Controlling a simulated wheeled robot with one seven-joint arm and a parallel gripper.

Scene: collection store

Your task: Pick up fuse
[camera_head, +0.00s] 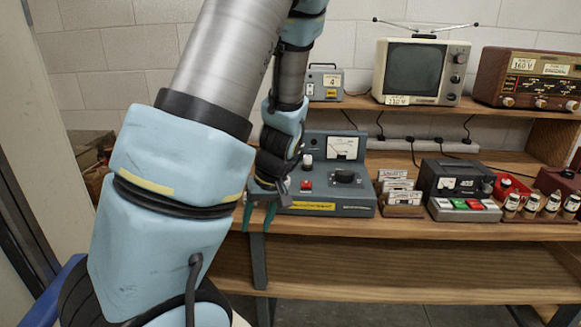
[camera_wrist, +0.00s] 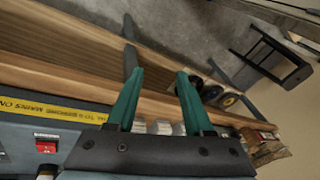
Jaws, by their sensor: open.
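My gripper (camera_head: 258,216) is open, with its green fingers pointing down at the left front corner of a blue-grey instrument (camera_head: 326,202). In the wrist view, my gripper (camera_wrist: 160,74) has nothing between its fingertips. Several small whitish cylinders (camera_wrist: 163,128) show behind and between the fingers, partly hidden by the gripper; I cannot tell whether one is the fuse. In the head view, my arm hides that spot. Several small labelled cylinders (camera_head: 530,206) stand upright in a holder at the far right; I cannot tell whether they are fuses.
The wooden bench (camera_head: 420,231) has a lower shelf (camera_head: 400,272). A card holder (camera_head: 400,209), a dark meter (camera_head: 452,180) and a button box (camera_head: 462,208) stand to the right. A television (camera_head: 414,72) and a radio (camera_head: 525,80) sit on the raised shelf. Floor shows in front.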

